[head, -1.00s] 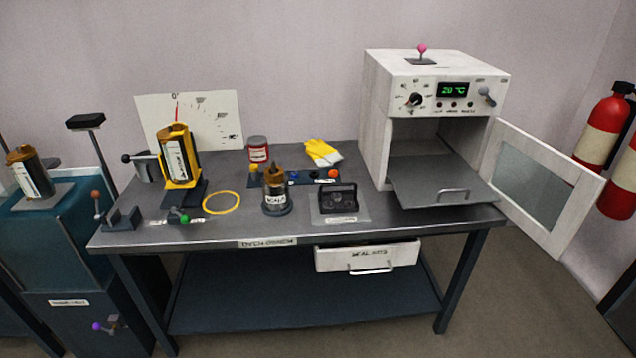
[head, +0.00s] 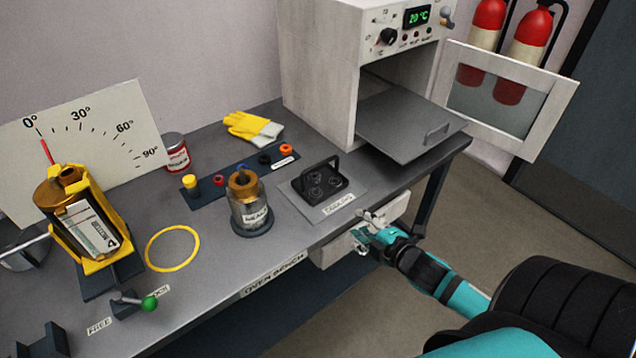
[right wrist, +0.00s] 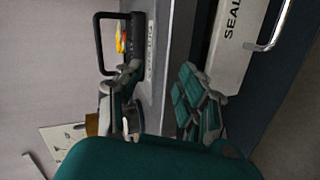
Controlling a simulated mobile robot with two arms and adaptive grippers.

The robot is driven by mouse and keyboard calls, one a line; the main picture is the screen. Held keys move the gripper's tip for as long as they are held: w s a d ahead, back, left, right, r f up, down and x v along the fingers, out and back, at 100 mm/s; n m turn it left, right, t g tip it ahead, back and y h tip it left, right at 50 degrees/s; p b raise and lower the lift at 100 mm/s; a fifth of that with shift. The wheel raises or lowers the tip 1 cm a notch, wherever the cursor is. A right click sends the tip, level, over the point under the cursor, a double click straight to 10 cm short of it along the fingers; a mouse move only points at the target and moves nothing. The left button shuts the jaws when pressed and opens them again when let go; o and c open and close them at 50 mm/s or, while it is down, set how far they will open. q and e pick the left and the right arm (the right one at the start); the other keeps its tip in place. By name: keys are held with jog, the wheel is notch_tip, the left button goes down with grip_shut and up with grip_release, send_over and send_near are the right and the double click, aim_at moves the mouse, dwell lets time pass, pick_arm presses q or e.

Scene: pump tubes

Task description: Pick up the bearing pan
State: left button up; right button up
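The bearing pan (head: 320,188) is a small dark tray with a raised handle and several round bearings in it. It sits on a light label mat near the front edge of the bench. Its black handle (right wrist: 101,45) shows at the top left of the right wrist view. My right gripper (head: 372,232) is just in front of the bench edge, to the right of the pan and near the drawer. In the right wrist view its fingers (right wrist: 162,100) are spread apart with nothing between them. My left gripper is in neither view.
A drawer (head: 340,250) is under the bench edge, behind my right gripper. An oven (head: 318,85) with open door (head: 510,98) and extended shelf (head: 405,125) stands behind. A seal canister (head: 250,212) is left of the pan. Yellow gloves (head: 248,127) lie behind.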

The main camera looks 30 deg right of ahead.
jog(key=a+r+n+t+y, duration=0.2)
jog(key=a+r+n, duration=0.1)
jog(key=r, duration=0.6)
send_near(312, 167)
jog(key=w, duration=0.1)
jog(key=w+a, duration=0.1)
jog(key=w+f, duration=0.1)
jog(key=w, duration=0.1)
jog(key=shift+a+f, duration=0.1)
jog(key=shift+a, duration=0.1)
jog(key=x, duration=0.2)
jog(key=d+p+x, duration=0.1)
jog(key=x, duration=0.2)
jog(key=shift+w, duration=0.2)
jog(key=shift+w+f, duration=0.2)
jog(key=shift+w, duration=0.15)
jog(key=shift+s, duration=0.1)
jog(key=shift+c, duration=0.4)
grip_shut()
